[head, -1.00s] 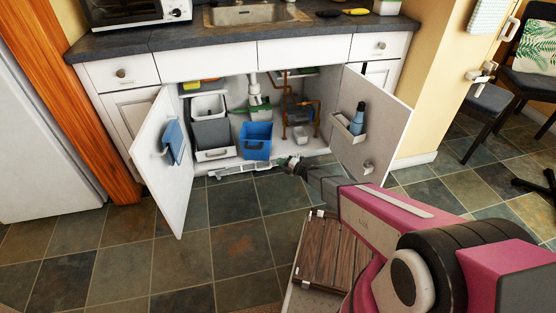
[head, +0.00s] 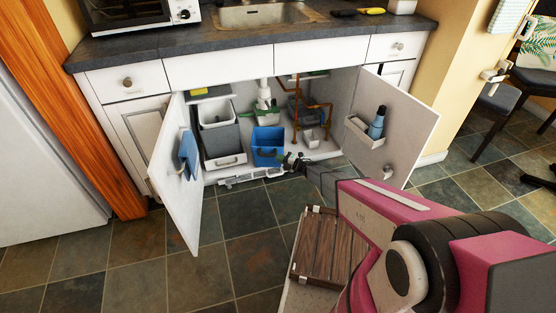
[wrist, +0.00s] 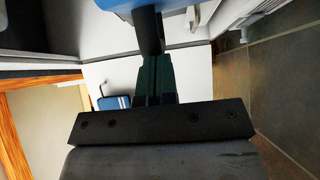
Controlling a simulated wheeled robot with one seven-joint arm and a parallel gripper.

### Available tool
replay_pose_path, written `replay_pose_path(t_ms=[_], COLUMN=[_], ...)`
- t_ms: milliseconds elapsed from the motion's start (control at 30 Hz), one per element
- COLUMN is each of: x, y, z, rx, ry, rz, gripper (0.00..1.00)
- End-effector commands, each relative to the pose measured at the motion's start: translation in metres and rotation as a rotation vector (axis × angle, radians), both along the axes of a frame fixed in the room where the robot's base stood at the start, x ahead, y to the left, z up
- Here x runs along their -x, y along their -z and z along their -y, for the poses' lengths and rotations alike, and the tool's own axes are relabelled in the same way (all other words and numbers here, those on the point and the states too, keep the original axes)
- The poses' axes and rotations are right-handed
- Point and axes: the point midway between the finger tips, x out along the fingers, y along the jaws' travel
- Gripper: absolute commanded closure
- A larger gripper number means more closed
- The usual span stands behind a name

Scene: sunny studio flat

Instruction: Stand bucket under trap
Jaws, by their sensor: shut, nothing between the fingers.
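The blue bucket (head: 268,146) stands upright near the front edge of the open sink cabinet. The white trap pipe (head: 264,97) hangs from the sink behind and above it; in the head view it appears directly over the bucket, but depth is hard to judge. My gripper (head: 291,160) is shut and empty at the bucket's lower right side, low at the cabinet's front; I cannot tell whether it touches. In the wrist view a piece of the bucket (wrist: 118,4) shows at the top, just beyond my shut fingers (wrist: 150,35).
A grey bin (head: 222,140) stands left of the bucket. Copper pipes (head: 318,105) run at the right. The left door (head: 178,205) with a blue cloth and the right door (head: 405,115) with a bottle rack stand open on either side.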

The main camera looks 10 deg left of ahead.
Motion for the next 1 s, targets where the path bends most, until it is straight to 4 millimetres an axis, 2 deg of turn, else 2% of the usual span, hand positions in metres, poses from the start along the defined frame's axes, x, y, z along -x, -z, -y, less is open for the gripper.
replay_pose_path(t_ms=[333, 467, 567, 1000], x=[-0.001, -0.013, -0.03, -0.138], y=[0.0, 0.001, 0.003, 0.003], z=[-0.001, -0.007, -0.018, -0.084], rx=[0.0, -0.001, -0.001, 0.0], ry=[0.0, -0.001, -0.001, 0.0], rz=[0.0, 0.0, 0.0, 0.0], gripper=[1.0, 1.0, 1.0, 1.0])
